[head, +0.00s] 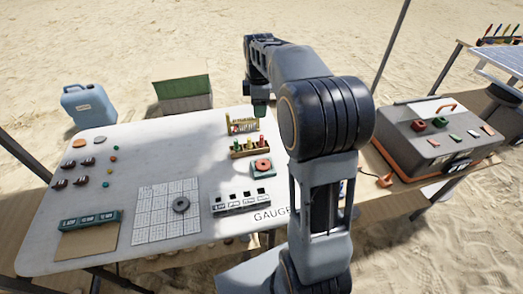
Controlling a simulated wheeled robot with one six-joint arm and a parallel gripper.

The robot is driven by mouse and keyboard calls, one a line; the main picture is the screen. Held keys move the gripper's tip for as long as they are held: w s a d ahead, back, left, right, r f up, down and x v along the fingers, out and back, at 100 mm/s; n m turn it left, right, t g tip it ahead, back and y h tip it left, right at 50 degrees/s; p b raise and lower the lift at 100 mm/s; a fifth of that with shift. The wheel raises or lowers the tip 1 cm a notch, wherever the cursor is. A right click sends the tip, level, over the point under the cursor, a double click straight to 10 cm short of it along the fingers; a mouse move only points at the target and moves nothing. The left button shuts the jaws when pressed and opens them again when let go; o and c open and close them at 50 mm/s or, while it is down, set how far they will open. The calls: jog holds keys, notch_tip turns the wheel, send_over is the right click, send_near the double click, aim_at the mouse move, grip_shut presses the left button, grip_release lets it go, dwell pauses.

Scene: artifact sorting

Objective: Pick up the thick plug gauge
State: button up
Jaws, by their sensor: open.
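A small wooden rack (250,149) stands at the right part of the white table, holding short upright pegs with green, yellow and red tops. They may be plug gauges, but I cannot tell which one is the thick one at this size. A yellowish frame (242,125) with small items stands just behind the rack. My gripper (259,111) points down close to this frame and appears at the frame's upper right. It is open, its fingers are small and dark here, and I see nothing held. My arm hides part of the table's right side.
A gridded white sheet (153,226) bears a grey ring (181,205). A grey toolbox (437,155) stands right of my arm. The table's back middle is clear.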

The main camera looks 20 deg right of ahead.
notch_tip(320, 180, down, 2)
jog(key=w+d+f+n, duration=0.1)
jog(key=w, duration=0.1)
jog(key=b, duration=0.2)
send_over(262, 136)
jog(key=shift+n, duration=0.4)
notch_tip(262, 136, down, 6)
jog(key=shift+f, duration=0.15)
jog(key=shift+a+f+b, duration=0.1)
jog(key=shift+f+b, duration=0.4)
jog(key=shift+f, duration=2.75)
jog(key=shift+c, duration=0.2)
grip_shut()
